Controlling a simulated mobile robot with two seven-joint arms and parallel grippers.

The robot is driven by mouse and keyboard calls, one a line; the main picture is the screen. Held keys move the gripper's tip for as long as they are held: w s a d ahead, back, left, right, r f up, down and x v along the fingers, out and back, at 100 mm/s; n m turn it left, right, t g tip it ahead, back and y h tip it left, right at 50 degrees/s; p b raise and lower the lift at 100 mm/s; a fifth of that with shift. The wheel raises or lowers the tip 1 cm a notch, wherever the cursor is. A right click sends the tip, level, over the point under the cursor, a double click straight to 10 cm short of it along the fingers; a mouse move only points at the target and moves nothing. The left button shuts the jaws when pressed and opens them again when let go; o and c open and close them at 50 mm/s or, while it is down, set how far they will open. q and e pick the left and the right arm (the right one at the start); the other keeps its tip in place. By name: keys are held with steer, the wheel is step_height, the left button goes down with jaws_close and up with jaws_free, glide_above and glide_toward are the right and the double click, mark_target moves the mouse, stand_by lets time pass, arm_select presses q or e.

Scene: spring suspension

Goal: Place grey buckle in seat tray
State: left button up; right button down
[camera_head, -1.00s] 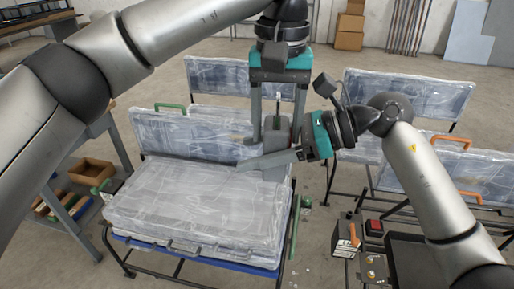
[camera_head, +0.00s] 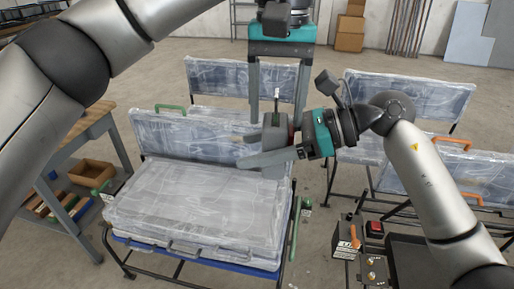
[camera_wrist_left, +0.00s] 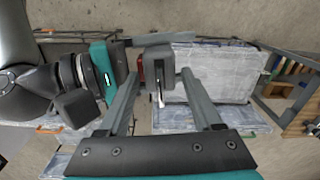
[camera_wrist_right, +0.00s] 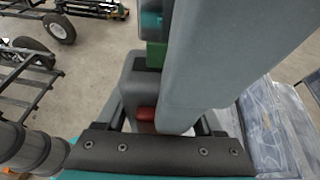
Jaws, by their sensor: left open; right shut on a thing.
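The grey buckle (camera_head: 275,132) is a dark grey block with a red part (camera_wrist_right: 146,114) and a light metal piece upright at its top. My right gripper (camera_head: 243,151) is shut on it and holds it above the seat's right side. It also shows in the left wrist view (camera_wrist_left: 158,66). My left gripper (camera_head: 277,120) is open and points down from above, its fingers on either side of the buckle and slightly higher, without visible grip. The plastic-wrapped seat (camera_head: 200,205) stands below, with a blue edge (camera_head: 215,262) beneath. I cannot tell which part is the seat tray.
More wrapped seats (camera_head: 405,97) stand at the right and behind. A control box with a red button (camera_head: 374,227) is at the front right. The seat's top is clear.

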arm_select(q)
step_height(320, 180, up, 9)
steer(key=shift+d+f, duration=0.15)
steer(key=shift+d, duration=0.05)
